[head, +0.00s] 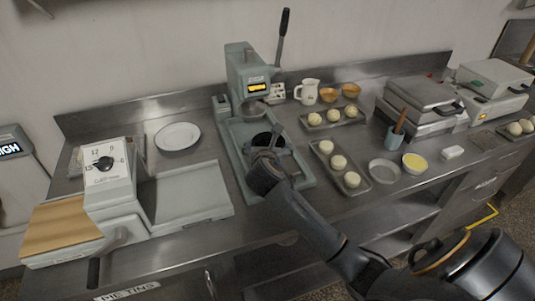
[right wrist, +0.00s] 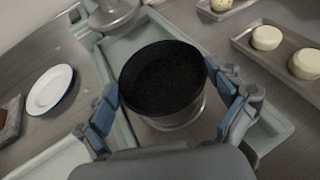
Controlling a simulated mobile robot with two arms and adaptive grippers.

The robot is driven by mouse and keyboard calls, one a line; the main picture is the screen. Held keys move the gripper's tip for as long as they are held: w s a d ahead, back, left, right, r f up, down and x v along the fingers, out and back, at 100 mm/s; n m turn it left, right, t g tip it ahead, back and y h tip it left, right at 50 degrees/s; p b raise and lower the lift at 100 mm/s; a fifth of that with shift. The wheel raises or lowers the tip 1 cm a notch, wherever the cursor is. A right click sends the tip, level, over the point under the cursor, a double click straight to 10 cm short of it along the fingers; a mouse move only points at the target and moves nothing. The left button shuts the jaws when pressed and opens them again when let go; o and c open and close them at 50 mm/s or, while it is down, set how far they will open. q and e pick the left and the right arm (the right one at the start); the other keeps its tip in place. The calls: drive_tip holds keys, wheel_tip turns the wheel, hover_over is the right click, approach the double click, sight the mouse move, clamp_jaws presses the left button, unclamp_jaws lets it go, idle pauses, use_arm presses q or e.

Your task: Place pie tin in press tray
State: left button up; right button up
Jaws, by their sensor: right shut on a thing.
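The dark round pie tin (right wrist: 163,75) is between the blue-padded fingers of my right gripper (right wrist: 166,104), which is shut on it. In the head view the tin (head: 264,139) is partly hidden by the right gripper (head: 268,154). The pale green press tray (head: 232,150) lies at the foot of the press (head: 247,75); its edge also shows in the right wrist view (right wrist: 118,62). The tin is over the tray, above a pale round metal piece (right wrist: 178,122). I cannot tell whether the tin touches it. My left gripper is not in view.
The press head (right wrist: 112,14) and its raised lever (head: 283,35) stand just behind the tin. A tray with dough balls (head: 358,186) is close on the right. A white plate (head: 178,136) and a grey scale-like machine (head: 108,180) are on the left.

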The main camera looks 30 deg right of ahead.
drive_tip(key=shift+w+f, duration=0.15)
drive_tip(key=shift+f, duration=1.55)
drive_tip(key=shift+f, duration=0.1)
drive_tip(key=o, duration=0.7)
drive_tip(key=shift+o, duration=0.2)
drive_tip(key=shift+s+a+r, duration=0.2)
drive_tip(key=shift+s, duration=0.05)
drive_tip(key=v, duration=1.1)
drive_tip(key=shift+s+a+r, duration=0.1)
drive_tip(key=shift+s+r, duration=0.05)
